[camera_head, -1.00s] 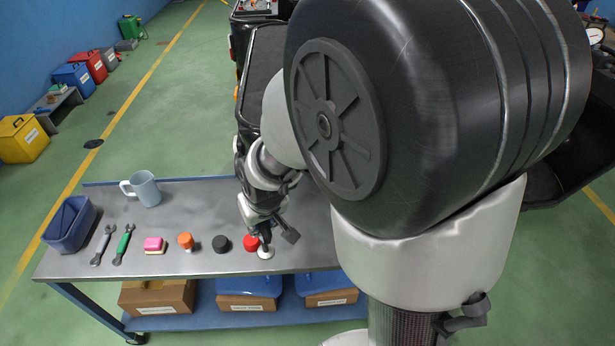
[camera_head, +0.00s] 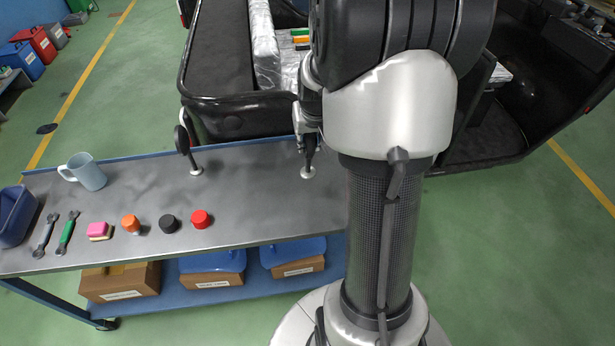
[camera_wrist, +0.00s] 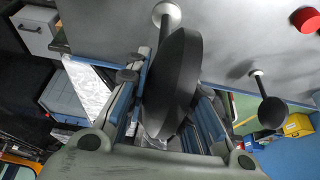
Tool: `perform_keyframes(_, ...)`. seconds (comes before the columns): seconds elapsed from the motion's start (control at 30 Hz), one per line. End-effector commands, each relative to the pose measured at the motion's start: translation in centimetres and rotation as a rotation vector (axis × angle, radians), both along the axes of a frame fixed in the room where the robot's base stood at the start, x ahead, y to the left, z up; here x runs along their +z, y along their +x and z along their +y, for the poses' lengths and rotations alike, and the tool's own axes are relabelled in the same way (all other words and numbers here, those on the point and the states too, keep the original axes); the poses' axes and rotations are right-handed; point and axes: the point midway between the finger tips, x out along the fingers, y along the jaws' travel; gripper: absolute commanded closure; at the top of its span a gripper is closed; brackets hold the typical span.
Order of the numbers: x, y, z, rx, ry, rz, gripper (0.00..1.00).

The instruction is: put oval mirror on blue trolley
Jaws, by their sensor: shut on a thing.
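A black mirror (camera_wrist: 172,85) with an elongated, oval-looking head is in my gripper (camera_wrist: 170,125). The fingers stand around it in the wrist view; its grey stalk and pale disc foot stick out past them. In the head view, my gripper (camera_head: 308,145) is at the back right of the blue-framed trolley (camera_head: 255,200), partly hidden by my arm. The held mirror's foot (camera_head: 308,172) shows over the grey top; I cannot tell whether it touches. A second black mirror (camera_head: 183,142) stands upright on its stalk near the trolley's back edge, and also shows in the wrist view (camera_wrist: 270,112).
On the trolley are a red cap (camera_head: 201,219), black cap (camera_head: 169,224), orange knob (camera_head: 131,223), pink block (camera_head: 98,230), two wrenches (camera_head: 45,235), pale mug (camera_head: 84,171) and blue bin (camera_head: 14,216). A black vehicle (camera_head: 215,95) stands just behind. The trolley's right middle is clear.

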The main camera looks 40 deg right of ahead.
Motion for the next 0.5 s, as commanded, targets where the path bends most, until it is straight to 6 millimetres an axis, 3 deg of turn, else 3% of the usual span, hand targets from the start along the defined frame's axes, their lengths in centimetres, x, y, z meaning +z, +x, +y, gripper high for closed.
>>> perform_keyframes(0.03,-1.9,-0.1,0.1,0.000,0.002,0.003,1.00)
perform_keyframes(0.2,-6.1,0.0,0.1,0.001,0.000,0.001,1.00)
perform_keyframes(0.3,-7.7,0.0,0.0,0.001,0.000,0.000,1.00)
perform_keyframes(0.5,-8.9,0.1,0.0,0.001,-0.001,-0.002,1.00)
